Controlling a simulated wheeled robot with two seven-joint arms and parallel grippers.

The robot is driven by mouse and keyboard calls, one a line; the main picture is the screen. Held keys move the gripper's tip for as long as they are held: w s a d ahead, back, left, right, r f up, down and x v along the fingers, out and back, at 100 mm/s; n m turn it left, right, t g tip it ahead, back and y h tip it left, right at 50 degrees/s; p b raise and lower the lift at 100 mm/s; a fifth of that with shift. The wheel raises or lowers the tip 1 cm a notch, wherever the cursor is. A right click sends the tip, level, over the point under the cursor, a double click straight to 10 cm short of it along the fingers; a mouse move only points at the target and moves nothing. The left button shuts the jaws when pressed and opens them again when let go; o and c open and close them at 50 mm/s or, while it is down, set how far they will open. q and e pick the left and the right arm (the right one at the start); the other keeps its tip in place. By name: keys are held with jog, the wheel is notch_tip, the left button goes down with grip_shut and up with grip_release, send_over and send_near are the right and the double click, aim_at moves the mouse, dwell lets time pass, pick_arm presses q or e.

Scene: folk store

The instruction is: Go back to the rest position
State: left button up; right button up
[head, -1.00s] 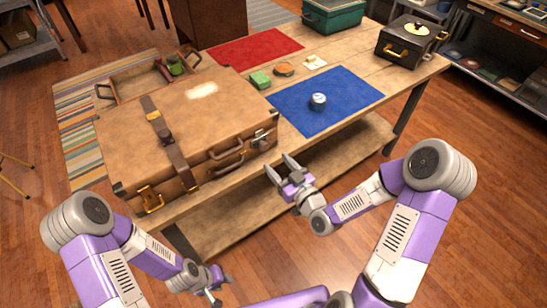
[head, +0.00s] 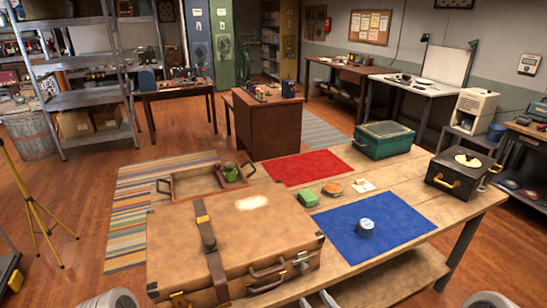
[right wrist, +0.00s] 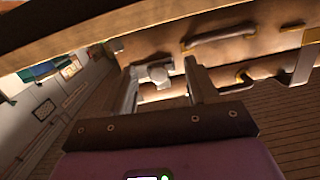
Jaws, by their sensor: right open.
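My right gripper (head: 320,299) shows only as fingertips at the bottom edge of the head view, in front of the table's near edge and beside the brown suitcase (head: 180,252). In the right wrist view its two fingers (right wrist: 162,80) stand apart with nothing held between them. The suitcase's handle side shows beyond the fingers there. My left gripper is not in view. Only the rounded tops of my arms show at the bottom left and bottom right of the head view.
The wooden table (head: 412,192) carries the suitcase, a wooden tray (head: 190,186), a red mat (head: 300,168), a blue mat (head: 385,235) with a small round tin (head: 366,227), a green case (head: 385,140) and a black box (head: 452,180). A yellow tripod (head: 35,205) stands left.

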jog(key=s+a+f+m+g+h+p, duration=0.1)
jog(key=s+a+f+m+g, duration=0.1)
jog(key=s+f+g, duration=0.35)
jog(key=s+a+f+m+g+p, duration=0.1)
jog(key=s+a+f+g, duration=0.15)
jog(key=f, duration=0.65)
jog(key=s+f+m+g, duration=0.1)
jog(key=s+f+g, duration=0.2)
jog(key=s, duration=0.3)
jog(key=s+f+m+g+p, duration=0.1)
jog(key=s+f+m+g, duration=0.1)
jog(key=s, duration=0.4)
jog(key=shift+f+g+h, duration=0.4)
jog(key=shift+f+g, duration=0.3)
jog(key=shift+g, duration=0.3)
